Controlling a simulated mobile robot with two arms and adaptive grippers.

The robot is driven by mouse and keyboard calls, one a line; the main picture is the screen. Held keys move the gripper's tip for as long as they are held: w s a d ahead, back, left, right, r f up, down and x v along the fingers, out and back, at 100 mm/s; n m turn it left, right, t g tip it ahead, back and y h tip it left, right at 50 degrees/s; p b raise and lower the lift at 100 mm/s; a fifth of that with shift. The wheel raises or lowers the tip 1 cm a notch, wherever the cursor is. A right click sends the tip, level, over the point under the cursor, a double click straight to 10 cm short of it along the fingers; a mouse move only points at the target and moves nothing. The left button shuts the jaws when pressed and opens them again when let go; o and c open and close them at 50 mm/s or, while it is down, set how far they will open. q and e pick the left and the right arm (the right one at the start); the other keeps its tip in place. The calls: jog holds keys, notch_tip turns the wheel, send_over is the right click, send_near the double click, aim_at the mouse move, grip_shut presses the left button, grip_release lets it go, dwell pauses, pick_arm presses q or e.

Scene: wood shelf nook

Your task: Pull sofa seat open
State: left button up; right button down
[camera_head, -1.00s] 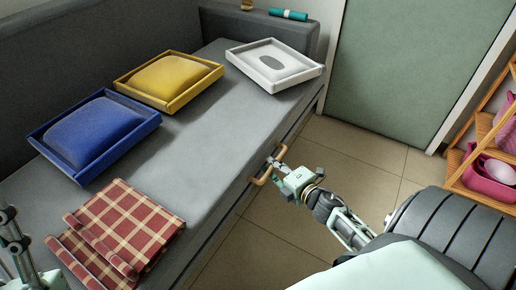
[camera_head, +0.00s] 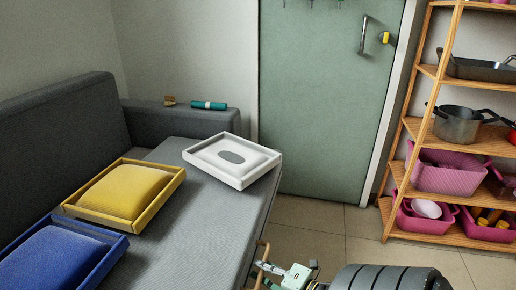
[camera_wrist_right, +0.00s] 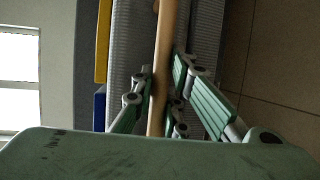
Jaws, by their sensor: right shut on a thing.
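The grey sofa seat (camera_head: 192,227) runs along the left of the head view, in front of its dark backrest (camera_head: 60,130). A wooden bar handle (camera_head: 262,252) is on the seat's front side, low in the head view. My right gripper (camera_head: 264,267) is at this handle. In the right wrist view the handle (camera_wrist_right: 166,40) passes between the fingers of my right gripper (camera_wrist_right: 163,88), which is shut on it. The lower end of the handle is hidden behind the gripper body. My left gripper is out of view.
A white tray (camera_head: 212,168), a yellow cushion tray (camera_head: 78,211) and a blue one (camera_head: 112,262) lie on the seat. A teal roll (camera_head: 208,105) lies on the armrest. A green door (camera_head: 320,110) and wooden shelf (camera_head: 440,145) stand behind. Tiled floor (camera_head: 340,222) is clear.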

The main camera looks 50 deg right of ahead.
jog(key=shift+s+f, duration=0.1)
jog(key=c, duration=1.7)
grip_release()
jog(key=shift+c, duration=0.2)
jog(key=s+r, duration=0.2)
jog(key=s, duration=0.9)
jog(key=shift+s+r, duration=0.2)
jog(key=shift+s, duration=0.2)
